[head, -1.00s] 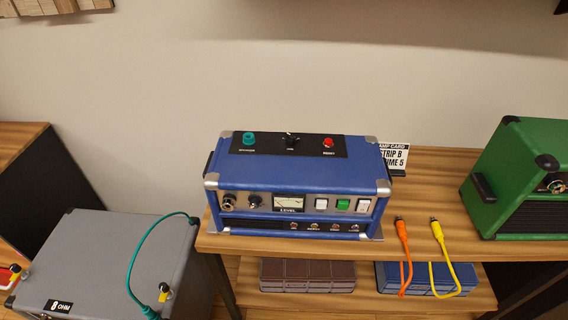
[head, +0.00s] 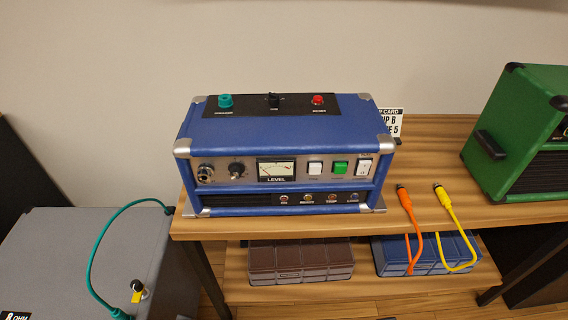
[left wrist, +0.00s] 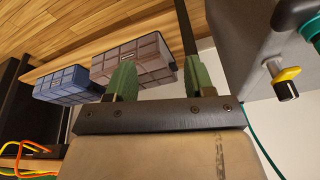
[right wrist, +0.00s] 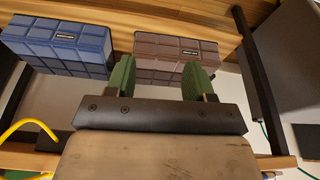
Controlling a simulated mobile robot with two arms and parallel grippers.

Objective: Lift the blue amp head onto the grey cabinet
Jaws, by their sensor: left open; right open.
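The blue amp head (head: 283,148) stands upright on the wooden bench top, with grey metal corners, a level meter and a black top panel with knobs. The grey cabinet (head: 120,255) is at the lower left in the head view, lower than the bench, with a teal cable on it. It also shows at the top right in the left wrist view (left wrist: 262,35). My left gripper (left wrist: 158,80) is open and empty, below bench height by its view. My right gripper (right wrist: 158,78) is open and empty, facing the lower shelf. Neither gripper shows in the head view.
A green amp (head: 525,135) stands on the bench (head: 440,140) to the right. An orange cable (head: 411,225) and a yellow cable (head: 453,222) hang over the front edge. A brown case (head: 300,262) and a blue case (head: 425,255) lie on the lower shelf. A card stands behind the blue amp.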

